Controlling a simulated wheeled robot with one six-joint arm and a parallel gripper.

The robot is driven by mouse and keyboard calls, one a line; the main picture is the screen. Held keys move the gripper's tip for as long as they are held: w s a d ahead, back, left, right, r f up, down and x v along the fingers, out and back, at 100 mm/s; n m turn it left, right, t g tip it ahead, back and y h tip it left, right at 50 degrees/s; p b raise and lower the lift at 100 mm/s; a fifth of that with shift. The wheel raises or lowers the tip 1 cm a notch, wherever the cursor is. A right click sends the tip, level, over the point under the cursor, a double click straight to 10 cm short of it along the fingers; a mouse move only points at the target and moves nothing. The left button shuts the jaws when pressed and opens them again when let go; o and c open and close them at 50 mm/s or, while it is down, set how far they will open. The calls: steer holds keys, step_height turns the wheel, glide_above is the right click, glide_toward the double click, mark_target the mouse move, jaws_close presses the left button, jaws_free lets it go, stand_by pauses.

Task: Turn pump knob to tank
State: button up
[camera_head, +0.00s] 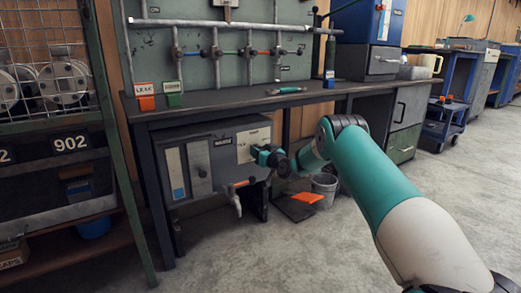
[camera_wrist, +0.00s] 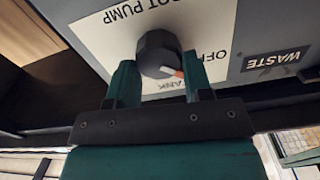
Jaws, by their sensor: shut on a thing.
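The pump knob (camera_wrist: 157,54) is a dark round knob on a white label plate (camera_wrist: 110,35) in the wrist view. Its orange pointer mark is at the knob's lower right, between the word OFF on the right and a partly hidden word ending in ANK below. My gripper (camera_wrist: 160,72) is shut on the knob, one green finger on each side. In the head view my gripper (camera_head: 262,155) reaches the front of the grey cabinet (camera_head: 222,145) under the bench and hides the knob.
A WASTE label (camera_wrist: 273,60) is right of the plate in the wrist view. In the head view a tap (camera_head: 236,198) hangs below the panel. The bench top (camera_head: 215,97) is above my gripper.

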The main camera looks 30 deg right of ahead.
steer(key=m+p, duration=0.1)
steer(key=m, duration=0.2)
steer(key=m+p, duration=0.2)
steer(key=m, duration=0.1)
steer(key=m+p, duration=0.1)
steer(key=m, duration=0.2)
steer(key=shift+d+f, duration=0.2)
steer(key=shift+d, duration=0.05)
steer(key=shift+m, duration=0.3)
steer(key=o, duration=0.9)
steer(key=s+p, duration=0.1)
steer(key=s, duration=0.4)
steer(key=s+p, duration=0.2)
steer(key=s, duration=0.4)
steer(key=s+p, duration=0.1)
steer(key=s, duration=0.5)
steer(key=shift+s+d+p, duration=0.25)
steer(key=shift+d+p, duration=0.05)
steer(key=shift+p, duration=0.1)
